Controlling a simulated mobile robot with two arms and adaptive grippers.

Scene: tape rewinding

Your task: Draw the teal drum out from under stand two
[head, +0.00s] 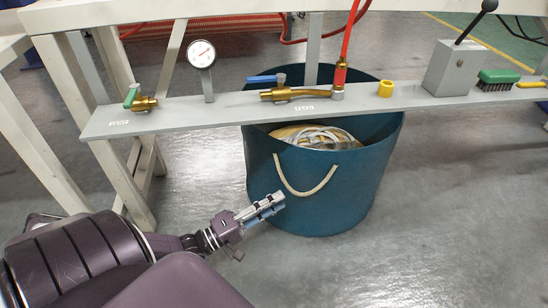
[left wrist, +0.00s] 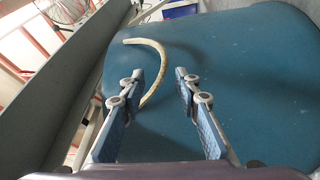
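The teal drum (head: 338,190) stands on the floor, its back part under the grey shelf of the stand (head: 225,113). It holds pale coiled hose or cable (head: 318,138). A cream rope handle (head: 303,192) hangs in a loop on its near side; in the left wrist view the rope (left wrist: 160,55) curves just beyond my fingers, one end passing by the left finger. My left gripper (head: 278,200) is open, fingers apart, in front of the drum, low and left of the handle; the wrist view shows the same gap (left wrist: 159,74) with nothing clamped. My right gripper is out of view.
On the shelf are a dial gauge (head: 202,56), brass valves (head: 285,93), a yellow ring (head: 385,88), a grey lever box (head: 457,66) and a green brush (head: 497,77). A pale table leg (head: 105,160) stands left of the drum. Floor in front and right is clear.

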